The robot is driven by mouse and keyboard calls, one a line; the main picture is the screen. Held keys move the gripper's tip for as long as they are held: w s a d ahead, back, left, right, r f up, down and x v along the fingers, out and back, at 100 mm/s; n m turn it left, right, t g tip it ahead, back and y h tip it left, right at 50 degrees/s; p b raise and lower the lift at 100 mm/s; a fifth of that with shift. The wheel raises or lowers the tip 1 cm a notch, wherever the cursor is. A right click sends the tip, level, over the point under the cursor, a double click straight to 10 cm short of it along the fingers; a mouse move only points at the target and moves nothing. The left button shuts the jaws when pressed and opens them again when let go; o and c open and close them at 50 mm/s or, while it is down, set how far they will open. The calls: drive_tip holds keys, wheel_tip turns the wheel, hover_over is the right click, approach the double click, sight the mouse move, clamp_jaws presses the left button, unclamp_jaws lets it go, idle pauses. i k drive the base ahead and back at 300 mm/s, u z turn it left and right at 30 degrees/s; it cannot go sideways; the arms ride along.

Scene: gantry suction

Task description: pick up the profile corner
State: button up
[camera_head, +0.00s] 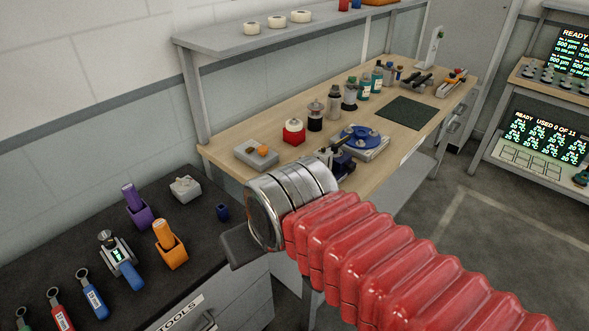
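My arm, in red bellows, reaches in from the lower right and ends in a shiny metal cuff over the gap between the two benches. A dark grey piece that looks like part of my gripper (241,247) shows below the cuff, beside the dark bench's right end. The fingertips are not clear, so I cannot tell whether it is open or shut. I cannot surely identify the profile corner. A small pale grey piece (185,188) at the back of the dark bench may be it, apart from my gripper.
The dark bench (75,236) holds a purple holder (138,210), an orange holder (170,248), a gauge-like tool (118,258) and several coloured-handled tools. The wooden bench (235,132) carries bottles, a blue round device (361,138) and a green mat (405,112). Floor is clear at right.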

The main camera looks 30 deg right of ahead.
sight(326, 157)
drive_tip(key=u, duration=0.9)
drive_tip(key=k, duration=1.25)
drive_tip(key=z, duration=0.4)
drive_tip(key=i, duration=1)
drive_tip(key=z, duration=0.1)
